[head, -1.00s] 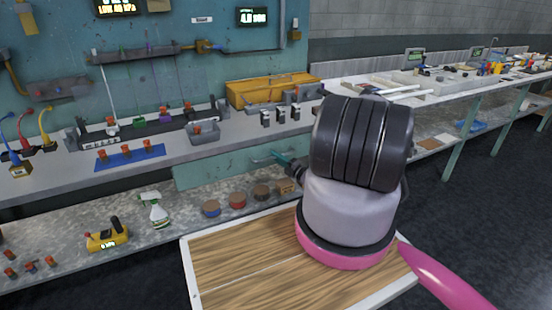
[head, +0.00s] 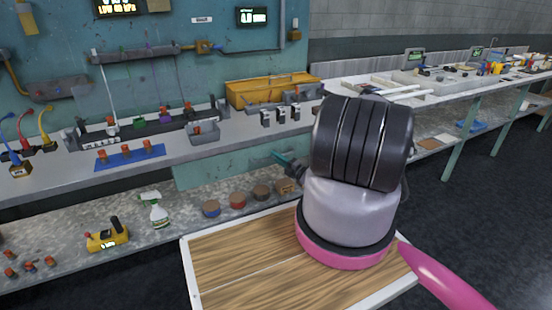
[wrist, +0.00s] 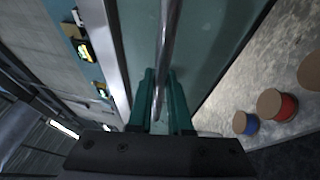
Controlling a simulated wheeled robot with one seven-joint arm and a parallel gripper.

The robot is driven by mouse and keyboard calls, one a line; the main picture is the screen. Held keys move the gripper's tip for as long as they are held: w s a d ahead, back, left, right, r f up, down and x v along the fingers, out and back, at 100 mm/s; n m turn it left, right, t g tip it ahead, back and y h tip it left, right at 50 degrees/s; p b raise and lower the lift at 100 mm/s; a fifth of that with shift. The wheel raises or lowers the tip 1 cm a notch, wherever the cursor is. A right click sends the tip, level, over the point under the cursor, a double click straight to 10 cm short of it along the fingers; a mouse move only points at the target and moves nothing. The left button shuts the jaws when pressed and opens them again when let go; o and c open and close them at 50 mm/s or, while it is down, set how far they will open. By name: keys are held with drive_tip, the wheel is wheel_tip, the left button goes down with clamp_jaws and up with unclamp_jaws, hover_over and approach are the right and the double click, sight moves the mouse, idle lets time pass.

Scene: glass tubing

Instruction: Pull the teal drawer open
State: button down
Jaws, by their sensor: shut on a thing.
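The teal drawer (head: 215,168) is under the front edge of the grey workbench, left of my arm in the head view. Its flat teal front also shows in the wrist view (wrist: 215,45). A round metal bar handle (wrist: 168,40) runs along that front. My gripper (head: 279,157) is at the drawer front in the head view, partly hidden by my arm. In the wrist view its two teal fingers (wrist: 160,112) stand on either side of the handle and are shut on it. I cannot tell any gap between the drawer and the bench.
Dark floor lies clear at the right.

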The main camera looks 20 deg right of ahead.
idle(0.3)
drive_tip(key=s, duration=1.8)
drive_tip(key=shift+d, duration=0.3)
drive_tip(key=c, duration=0.8)
unclamp_jaws()
drive_tip(key=shift+c, duration=0.2)
drive_tip(key=v, duration=1.1)
drive_tip(key=shift+w+r, duration=0.1)
